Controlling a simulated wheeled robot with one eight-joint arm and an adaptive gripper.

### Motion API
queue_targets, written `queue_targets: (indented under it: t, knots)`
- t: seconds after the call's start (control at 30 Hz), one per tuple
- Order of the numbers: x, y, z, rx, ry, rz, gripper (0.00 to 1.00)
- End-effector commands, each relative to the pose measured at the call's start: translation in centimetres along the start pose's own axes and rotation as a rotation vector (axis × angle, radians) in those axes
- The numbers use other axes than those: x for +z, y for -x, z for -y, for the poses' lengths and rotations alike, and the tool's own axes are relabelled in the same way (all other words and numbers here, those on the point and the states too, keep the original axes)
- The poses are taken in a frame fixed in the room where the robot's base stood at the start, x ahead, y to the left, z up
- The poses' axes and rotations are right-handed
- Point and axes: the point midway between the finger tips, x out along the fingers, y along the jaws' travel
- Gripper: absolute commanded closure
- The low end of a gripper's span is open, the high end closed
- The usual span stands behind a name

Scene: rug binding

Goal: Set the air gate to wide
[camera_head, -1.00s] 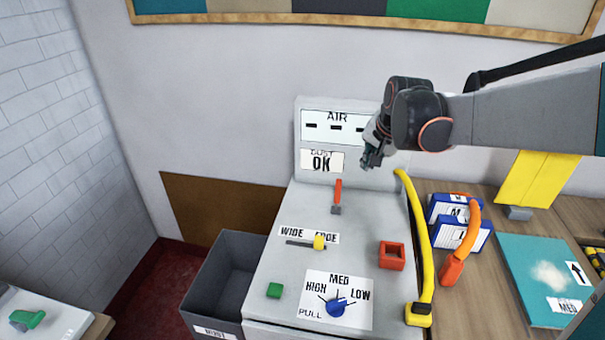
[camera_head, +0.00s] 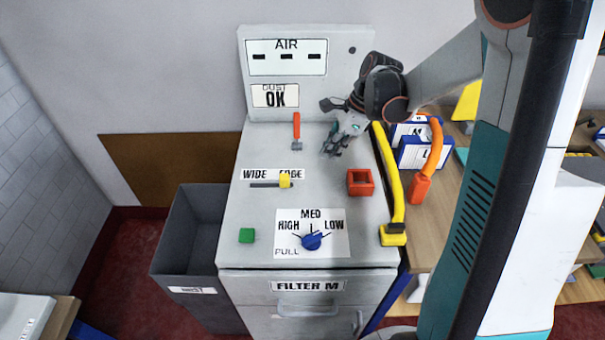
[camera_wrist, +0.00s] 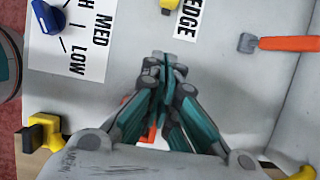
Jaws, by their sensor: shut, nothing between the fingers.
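The air gate is a yellow slider knob (camera_head: 285,181) in a dark slot on the grey cabinet top, under a label reading WIDE at left and EDGE at right. The knob sits at the right end, under EDGE. In the wrist view the yellow knob (camera_wrist: 169,5) shows only partly at the top edge, beside the EDGE label (camera_wrist: 187,20). My gripper (camera_head: 332,151) is shut and empty, above the cabinet top, to the right of and behind the knob, apart from it. My gripper's closed fingers (camera_wrist: 165,62) also show in the wrist view.
A red-handled lever (camera_head: 296,130) stands behind the slot. A red square frame (camera_head: 360,182), a blue dial (camera_head: 311,241) and a green button (camera_head: 247,235) are on the cabinet top. A yellow hose (camera_head: 391,180) runs along the right edge. A grey bin (camera_head: 190,240) stands left.

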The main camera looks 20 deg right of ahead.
Motion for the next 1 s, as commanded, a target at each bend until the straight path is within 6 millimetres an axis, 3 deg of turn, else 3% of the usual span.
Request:
queue_targets:
  t: [0.27, 0.77, 1.0]
  knots:
    - [0.0, -1.3, 0.1, -0.001, 0.003, -0.001, 1.00]
    - [-0.1, -10.7, 0.1, -0.001, 0.004, -0.001, 1.00]
    - [3.0, -11.4, 0.0, 0.000, 0.004, 0.000, 1.00]
